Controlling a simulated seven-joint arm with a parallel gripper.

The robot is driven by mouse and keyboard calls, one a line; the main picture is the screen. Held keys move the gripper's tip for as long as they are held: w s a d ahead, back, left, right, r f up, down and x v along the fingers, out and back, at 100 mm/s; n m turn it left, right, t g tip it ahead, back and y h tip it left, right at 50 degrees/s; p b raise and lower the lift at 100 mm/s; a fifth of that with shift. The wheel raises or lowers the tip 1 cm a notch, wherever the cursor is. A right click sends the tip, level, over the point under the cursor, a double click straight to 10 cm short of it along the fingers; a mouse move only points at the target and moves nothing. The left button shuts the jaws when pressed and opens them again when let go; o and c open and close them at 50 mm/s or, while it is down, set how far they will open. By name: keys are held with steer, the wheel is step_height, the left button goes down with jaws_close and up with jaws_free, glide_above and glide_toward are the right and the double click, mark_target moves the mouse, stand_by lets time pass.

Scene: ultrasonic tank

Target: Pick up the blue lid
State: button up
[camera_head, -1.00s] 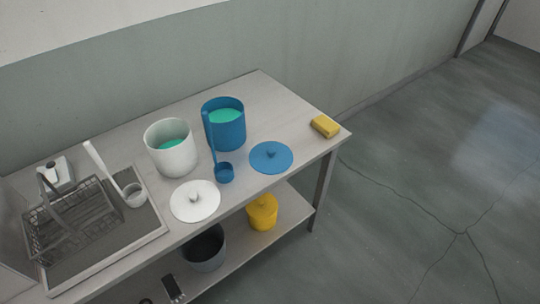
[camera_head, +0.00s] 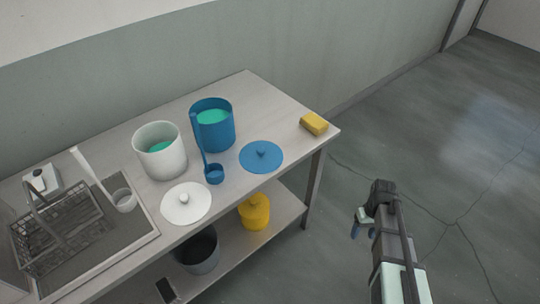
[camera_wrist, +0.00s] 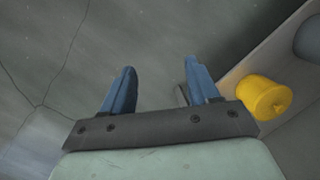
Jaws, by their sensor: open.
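The blue lid (camera_head: 261,157) lies flat on the table, a round disc with a small knob on top. It is near the table's front edge, right of the blue ladle (camera_head: 214,174) and in front of the blue pot (camera_head: 212,125). My gripper (camera_head: 361,225) is off the table, out over the floor to the right of the lid and clearly apart from it. In the wrist view my gripper (camera_wrist: 160,85) shows two blue fingers spread apart with nothing between them. The blue lid is not in the wrist view.
A white lid (camera_head: 186,204), white pot (camera_head: 160,152) and yellow sponge (camera_head: 314,123) are on the table. A wire basket (camera_head: 55,235) is in the sink at left. A yellow container (camera_head: 255,212) and grey bucket (camera_head: 197,250) stand on the lower shelf. Floor at right is clear.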

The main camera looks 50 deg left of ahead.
steer(key=s+a+r+n, duration=0.2)
steer(key=a+r, duration=0.6)
steer(key=a, duration=0.2)
steer(key=s+a+r+n+t+y, duration=0.1)
steer(key=s+a+r+n, duration=0.1)
steer(key=a+r, duration=0.7)
steer(key=s+a+r+n, duration=0.3)
steer(key=a+r, duration=0.6)
steer(key=a, duration=0.1)
steer(key=shift+s+a+r+t+y, duration=0.15)
steer(key=shift+a+t+y, duration=0.15)
steer(key=shift+a+t, duration=0.1)
steer(key=s+a+r+n, duration=0.2)
steer(key=s+a+r, duration=0.5)
steer(key=r, duration=0.3)
glide_above(261, 149)
steer(key=shift+y, duration=0.4)
steer(key=f, duration=0.8)
steer(key=shift+d+f, duration=0.15)
steer(key=shift+d, duration=0.15)
steer(key=shift+a+f, duration=0.15)
steer(key=shift+f, duration=2.4)
